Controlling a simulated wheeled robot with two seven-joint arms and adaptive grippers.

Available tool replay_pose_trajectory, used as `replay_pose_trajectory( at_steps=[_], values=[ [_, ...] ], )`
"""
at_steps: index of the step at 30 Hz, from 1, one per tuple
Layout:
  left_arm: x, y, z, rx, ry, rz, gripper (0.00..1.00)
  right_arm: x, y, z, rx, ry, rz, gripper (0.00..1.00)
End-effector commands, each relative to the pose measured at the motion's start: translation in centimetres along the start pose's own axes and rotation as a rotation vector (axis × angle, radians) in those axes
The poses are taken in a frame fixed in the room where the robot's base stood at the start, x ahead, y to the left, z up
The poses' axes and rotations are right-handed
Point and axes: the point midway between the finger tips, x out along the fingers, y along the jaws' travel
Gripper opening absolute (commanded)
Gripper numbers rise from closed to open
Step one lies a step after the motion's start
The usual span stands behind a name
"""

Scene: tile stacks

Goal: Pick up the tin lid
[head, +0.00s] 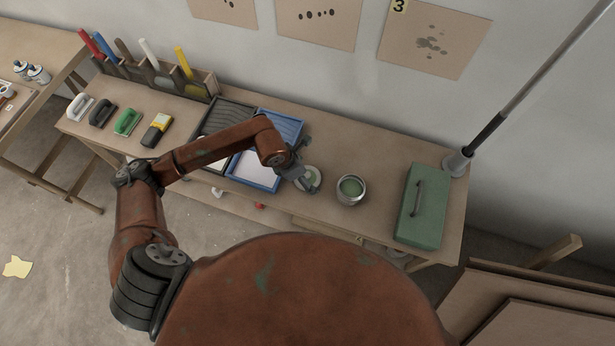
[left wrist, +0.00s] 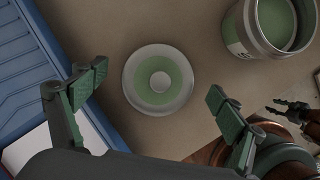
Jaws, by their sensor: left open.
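The tin lid (head: 314,177) is a round grey disc with a green ring and a pale centre. It lies flat on the bench between the blue tray and the open tin. In the left wrist view the lid (left wrist: 158,103) shows whole, between and beyond my fingers. My left gripper (head: 302,178) is at the lid and hides part of it in the head view. In the left wrist view its fingers (left wrist: 157,83) are wide apart with nothing held. Part of my right gripper (left wrist: 288,106) seems to show at the right edge there; its jaws are unclear.
The open tin (head: 351,190) of green paint stands right of the lid. A blue tray (head: 231,173) lies to its left. A green toolbox (head: 424,207) stands farther right. Bare bench lies between the tin and toolbox.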

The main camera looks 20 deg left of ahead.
Motion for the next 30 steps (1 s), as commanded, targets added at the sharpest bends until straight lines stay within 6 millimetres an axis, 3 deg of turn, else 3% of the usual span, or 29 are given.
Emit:
replay_pose_trajectory(
  at_steps=[3,9,26,30],
  values=[
    [0.99,0.00,-0.07,-0.001,0.000,0.000,0.89,0.23,0.00,0.00,0.000,-0.001,0.000,0.36],
    [0.92,0.02,-0.02,0.000,0.000,0.001,0.88,0.18,0.03,-0.29,-0.001,0.003,0.000,0.36],
    [0.89,0.02,0.00,-0.001,-0.001,0.000,0.50,0.18,0.02,-0.36,-0.001,0.004,0.000,0.36],
    [0.90,0.02,0.00,-0.001,-0.001,0.000,0.48,0.18,0.00,-0.37,-0.001,0.004,0.000,0.36]
  ],
)
